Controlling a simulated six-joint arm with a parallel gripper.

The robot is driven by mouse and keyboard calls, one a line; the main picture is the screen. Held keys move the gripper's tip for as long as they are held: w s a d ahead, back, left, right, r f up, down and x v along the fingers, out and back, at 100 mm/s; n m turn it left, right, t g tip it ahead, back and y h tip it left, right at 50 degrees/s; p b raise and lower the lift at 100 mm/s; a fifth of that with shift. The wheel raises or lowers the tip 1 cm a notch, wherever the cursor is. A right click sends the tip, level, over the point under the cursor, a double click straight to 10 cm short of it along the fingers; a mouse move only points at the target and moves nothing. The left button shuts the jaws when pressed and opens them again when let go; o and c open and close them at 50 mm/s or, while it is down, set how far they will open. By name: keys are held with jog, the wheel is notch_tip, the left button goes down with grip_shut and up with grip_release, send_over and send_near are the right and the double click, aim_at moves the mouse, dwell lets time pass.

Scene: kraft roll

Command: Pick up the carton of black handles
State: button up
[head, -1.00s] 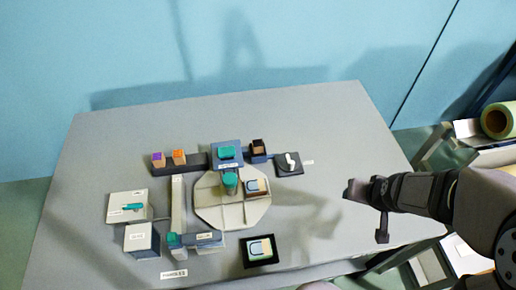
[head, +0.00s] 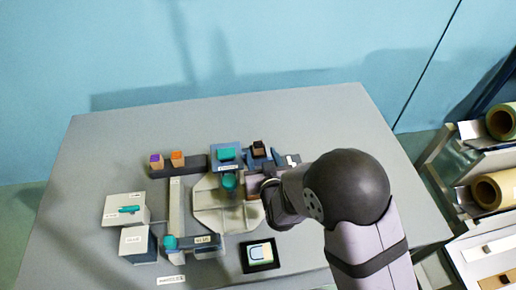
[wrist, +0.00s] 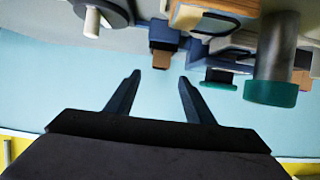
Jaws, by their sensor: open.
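The carton of black handles (head: 258,147) is a small brown box with a dark top. It sits at the back, in a dark blue holder right of the teal-topped blue station. In the wrist view a brown carton (wrist: 162,52) beside dark blue parts appears to be the same one, just beyond my fingertips. My gripper (wrist: 158,82) is open, with nothing between its two fingers. The carton lies roughly in line with the gap, apart from the fingers. In the head view my arm hides the fingertips.
A teal-capped post (wrist: 272,75) and a teal block (wrist: 220,78) stand right of my fingers in the wrist view. A dark disc with a white knob (wrist: 92,22) is at upper left. Purple (head: 155,161) and orange (head: 177,158) cartons stand at the back left.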

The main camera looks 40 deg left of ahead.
aim_at(258, 142)
jog(key=shift+p+x, duration=1.4)
jog(key=shift+x, duration=2)
jog(key=shift+r, duration=0.1)
jog(key=c, duration=1.1)
